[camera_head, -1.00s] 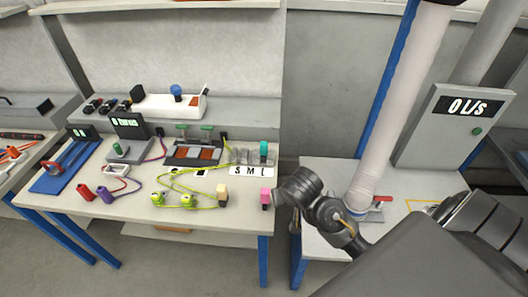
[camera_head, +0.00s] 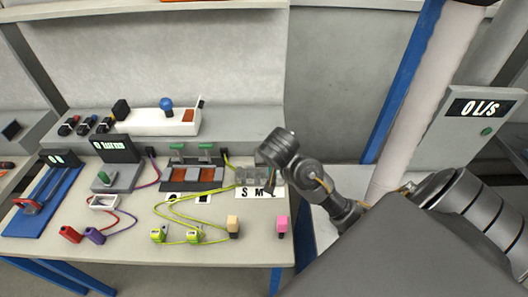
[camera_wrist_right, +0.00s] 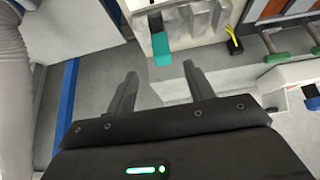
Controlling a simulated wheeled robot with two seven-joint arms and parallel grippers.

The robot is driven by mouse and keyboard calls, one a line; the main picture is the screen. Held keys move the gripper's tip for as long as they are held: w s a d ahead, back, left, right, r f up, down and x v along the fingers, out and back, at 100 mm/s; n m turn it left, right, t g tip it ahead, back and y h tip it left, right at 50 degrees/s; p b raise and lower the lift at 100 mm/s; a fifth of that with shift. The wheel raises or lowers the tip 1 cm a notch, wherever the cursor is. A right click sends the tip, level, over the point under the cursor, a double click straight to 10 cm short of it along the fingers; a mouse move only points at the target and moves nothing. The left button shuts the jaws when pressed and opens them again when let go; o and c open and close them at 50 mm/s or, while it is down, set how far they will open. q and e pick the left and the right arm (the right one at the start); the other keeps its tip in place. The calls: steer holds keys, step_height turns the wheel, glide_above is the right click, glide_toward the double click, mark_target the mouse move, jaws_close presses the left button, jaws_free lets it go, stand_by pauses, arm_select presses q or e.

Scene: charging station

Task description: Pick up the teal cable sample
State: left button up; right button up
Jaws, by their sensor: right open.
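The teal cable sample (camera_wrist_right: 160,48) shows in the right wrist view as a teal block with a dark top, at the edge of a light holder. In the head view my right arm's end hides it. My right gripper (camera_wrist_right: 160,80) is open and empty. Its two fingertips point towards the teal sample, one to each side of it in the picture, and the sample lies beyond them. In the head view the gripper (camera_head: 266,160) is over the right end of the bench, by the S M L plate (camera_head: 258,192). My left gripper is not in view.
A pink sample (camera_head: 281,226) and a beige one (camera_head: 233,226) stand near the bench's front edge. Yellow-green cable (camera_head: 165,212) loops over the bench. Behind stands a grey ledge (camera_head: 240,125). A large light pipe (camera_head: 425,100) rises at the right.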

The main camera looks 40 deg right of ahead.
steer(key=p+x, duration=0.1)
steer(key=x, duration=0.8)
steer(key=shift+w+d+f, duration=0.1)
steer(key=shift+w, duration=0.15)
steer(key=shift+w+d+f, duration=0.15)
steer(key=shift+f, duration=0.25)
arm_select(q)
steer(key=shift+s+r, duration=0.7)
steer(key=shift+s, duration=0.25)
arm_select(e)
steer(key=c, duration=1.1)
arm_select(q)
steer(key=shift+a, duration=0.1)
arm_select(e)
steer(key=shift+c, duration=0.2)
